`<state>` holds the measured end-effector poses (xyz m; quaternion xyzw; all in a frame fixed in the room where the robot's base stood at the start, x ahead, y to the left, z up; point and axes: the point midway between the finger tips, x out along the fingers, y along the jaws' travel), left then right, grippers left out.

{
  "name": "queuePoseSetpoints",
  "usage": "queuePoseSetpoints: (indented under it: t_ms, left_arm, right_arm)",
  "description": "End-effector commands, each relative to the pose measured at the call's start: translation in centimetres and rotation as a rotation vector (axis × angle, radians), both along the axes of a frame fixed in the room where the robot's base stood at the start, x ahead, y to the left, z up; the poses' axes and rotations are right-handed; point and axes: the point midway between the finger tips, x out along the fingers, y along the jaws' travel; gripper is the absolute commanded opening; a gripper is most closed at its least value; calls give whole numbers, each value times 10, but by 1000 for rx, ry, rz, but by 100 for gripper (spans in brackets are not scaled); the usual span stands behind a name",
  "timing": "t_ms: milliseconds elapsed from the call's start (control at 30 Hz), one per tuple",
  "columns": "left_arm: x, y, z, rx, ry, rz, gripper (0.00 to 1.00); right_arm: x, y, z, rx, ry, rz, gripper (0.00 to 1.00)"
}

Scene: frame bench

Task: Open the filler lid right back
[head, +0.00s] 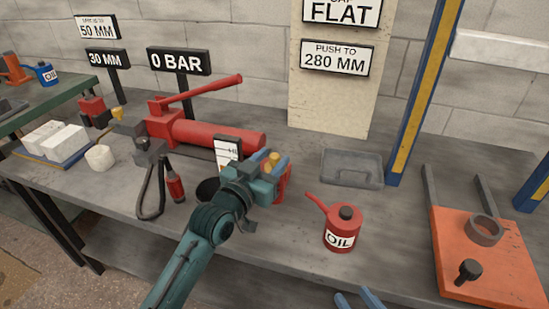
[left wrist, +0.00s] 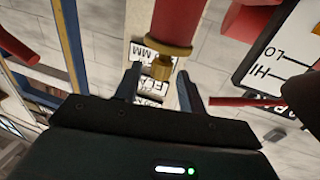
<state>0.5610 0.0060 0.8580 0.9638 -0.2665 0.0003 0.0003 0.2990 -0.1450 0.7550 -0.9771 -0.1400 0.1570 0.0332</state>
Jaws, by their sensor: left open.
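The red pump (head: 215,137) lies on the bench with its handle raised. My left gripper (head: 272,166) is at the right end of its cylinder and hides part of it. In the left wrist view, my left gripper (left wrist: 160,88) has its two fingers apart. A brass fitting (left wrist: 162,68) shows between them, below a brass collar on a red cylinder (left wrist: 175,20); I cannot tell whether the fingers touch it. I cannot make out a separate lid or its hinge. My right gripper (head: 355,298) shows only as two blue fingertips, apart and empty, at the bottom edge.
A red oil can (head: 343,232) stands right of my left gripper. A white level card (head: 228,150) marked HI and LO stands close to it, and also shows in the left wrist view (left wrist: 285,55). A grey tray (head: 352,170) and orange plate (head: 485,262) are further right.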

Motion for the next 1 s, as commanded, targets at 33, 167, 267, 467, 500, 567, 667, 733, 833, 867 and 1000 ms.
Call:
queuePoseSetpoints:
  t_ms: [33,167,267,467,500,567,667,733,833,867,1000]
  left_arm:
    - [6,-4,0,-1,-1,0,40]
    - [14,-8,0,1,-1,0,40]
    - [16,-10,-1,1,0,0,40]
    - [16,-10,0,1,0,0,40]
    - [16,-10,0,1,0,0,40]
    - [16,-10,0,1,0,0,35]
    - [16,-10,-1,1,0,0,26]
    - [16,-10,-1,1,0,0,21]
    - [16,-9,-1,1,0,0,13]
    - [16,-9,-1,1,0,0,10]
    - [16,-9,-1,1,0,0,0]
  right_arm:
    - [0,0,0,0,-3,-1,36]
    - [0,-1,1,0,-7,-1,36]
    - [0,-1,1,-1,-8,-2,36]
    - [0,-1,2,-2,-11,-2,36]
    - [0,-1,2,-2,-11,-2,36]
    - [0,-1,2,-2,-11,-3,36]
    - [0,-1,2,-2,-11,-3,36]
    - [0,-1,2,-2,-11,-3,36]
    - [0,-1,2,-2,-11,-3,36]
    - [0,-1,2,-2,-11,-3,36]
    - [0,-2,2,-2,-11,-3,36]
